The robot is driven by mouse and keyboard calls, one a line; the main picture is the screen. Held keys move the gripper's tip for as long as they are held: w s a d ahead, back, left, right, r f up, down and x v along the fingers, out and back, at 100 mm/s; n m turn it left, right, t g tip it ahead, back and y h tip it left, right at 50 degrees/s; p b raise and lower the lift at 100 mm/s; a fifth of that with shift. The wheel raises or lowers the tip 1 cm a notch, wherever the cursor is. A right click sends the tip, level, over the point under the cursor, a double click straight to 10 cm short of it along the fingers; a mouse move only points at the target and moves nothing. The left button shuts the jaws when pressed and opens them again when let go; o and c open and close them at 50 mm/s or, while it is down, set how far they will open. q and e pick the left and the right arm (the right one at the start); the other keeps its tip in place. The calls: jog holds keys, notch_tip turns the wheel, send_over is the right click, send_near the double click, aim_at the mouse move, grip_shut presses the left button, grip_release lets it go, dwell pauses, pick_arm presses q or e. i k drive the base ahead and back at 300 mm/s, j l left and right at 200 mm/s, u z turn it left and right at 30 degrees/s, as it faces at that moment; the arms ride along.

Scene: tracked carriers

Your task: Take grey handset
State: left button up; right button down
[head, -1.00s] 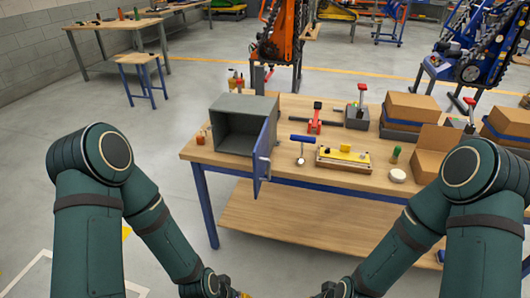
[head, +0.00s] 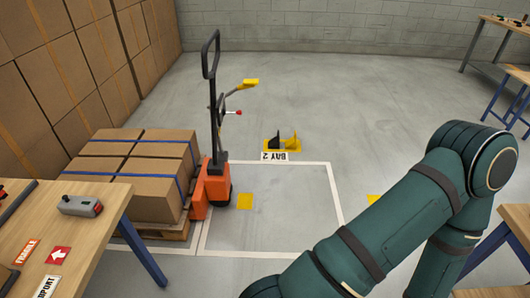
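A small grey handset (head: 80,206) with a dark button and a red end lies on the wooden table (head: 105,225) at the left of the head view. No gripper is near it. Neither of my grippers is in the picture; only a bent green arm of mine shows at the right.
An orange pallet truck (head: 216,185) with a black handle stands beside a pallet of strapped cartons (head: 150,180), behind the table. Yellow and black chocks (head: 282,142) stand by the bay sign. Cartons form a wall at left.

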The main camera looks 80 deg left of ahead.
aim_at(75, 205)
jog(key=u, duration=4.2)
